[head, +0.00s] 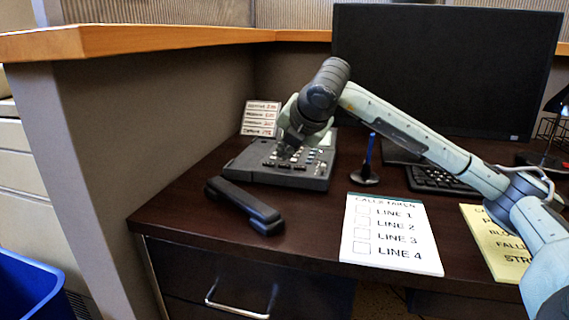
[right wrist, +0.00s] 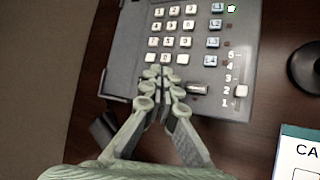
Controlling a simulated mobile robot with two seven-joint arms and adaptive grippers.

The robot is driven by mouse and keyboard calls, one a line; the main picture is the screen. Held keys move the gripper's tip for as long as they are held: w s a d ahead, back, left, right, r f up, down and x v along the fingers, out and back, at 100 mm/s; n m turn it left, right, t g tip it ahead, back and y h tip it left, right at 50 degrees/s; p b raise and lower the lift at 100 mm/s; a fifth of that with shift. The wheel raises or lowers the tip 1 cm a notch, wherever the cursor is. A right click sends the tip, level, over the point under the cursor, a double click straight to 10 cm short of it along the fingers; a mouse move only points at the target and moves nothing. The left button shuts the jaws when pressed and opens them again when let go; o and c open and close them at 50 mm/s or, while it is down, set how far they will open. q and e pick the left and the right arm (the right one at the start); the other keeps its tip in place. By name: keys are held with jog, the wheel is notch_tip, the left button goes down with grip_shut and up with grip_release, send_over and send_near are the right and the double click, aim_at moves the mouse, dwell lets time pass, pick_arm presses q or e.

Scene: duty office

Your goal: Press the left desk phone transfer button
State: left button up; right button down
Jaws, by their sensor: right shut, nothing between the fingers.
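One dark grey desk phone (head: 310,182) sits on the desk, with a keypad and a column of line buttons. I cannot read a transfer label on it in either view. My right gripper (head: 287,153) is shut and empty, pointing down at the phone's keys. In the right wrist view the shut fingertips (right wrist: 160,76) are over the lower edge of the number keys on the phone (right wrist: 128,45) and hide what lies under them; I cannot tell whether they touch. A dark bar-shaped key (right wrist: 197,90) shows just right of the fingertips. My left gripper is not in view.
The handset (head: 243,206) lies off the phone, near the desk's front edge. A label card (head: 261,117) stands behind the phone. A calls-taken sheet (head: 390,235), a yellow sheet (head: 493,240), a pen stand (head: 365,176), a keyboard (head: 438,181) and a monitor (head: 440,65) are to the right.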

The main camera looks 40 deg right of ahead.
aim_at(286, 166)
jog(key=shift+r, duration=0.15)
jog(key=shift+r+p, duration=1.5)
jog(key=shift+r, duration=0.95)
jog(key=shift+f, duration=0.1)
